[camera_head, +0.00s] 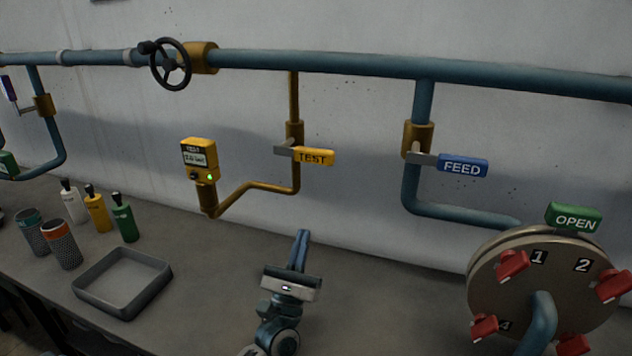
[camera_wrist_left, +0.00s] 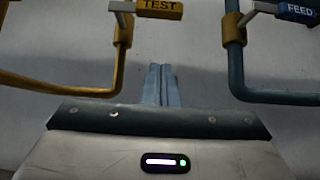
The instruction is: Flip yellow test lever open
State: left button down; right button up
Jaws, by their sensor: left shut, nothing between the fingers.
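The yellow test lever (camera_head: 314,156) is marked TEST and sits on a yellow valve on a thin yellow pipe against the wall. Its handle points right, roughly horizontal, across the pipe. It also shows at the top of the left wrist view (camera_wrist_left: 160,8). My left gripper (camera_head: 301,236) is below the lever and apart from it, over the bench, with its fingers together and empty. In the left wrist view the closed fingers (camera_wrist_left: 161,84) point toward the wall, below the lever. My right gripper is not in view.
A blue FEED lever (camera_head: 462,166) is to the right. A yellow test box (camera_head: 199,160) with a green light is to the left. A round flange (camera_head: 490,268) with red clamps stands at the right. A grey tray (camera_head: 160,279) and several bottles sit on the left bench.

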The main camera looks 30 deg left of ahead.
aim_at(303, 154)
pick_arm(q)
jog(key=s+r+p+x, duration=0.1)
jog(key=p+x, duration=0.7)
jog(key=x, duration=0.5)
jog(key=shift+s+d+r+p, duration=0.25)
jog(key=shift+s+r+p, duration=0.1)
jog(key=shift+s+r, duration=0.05)
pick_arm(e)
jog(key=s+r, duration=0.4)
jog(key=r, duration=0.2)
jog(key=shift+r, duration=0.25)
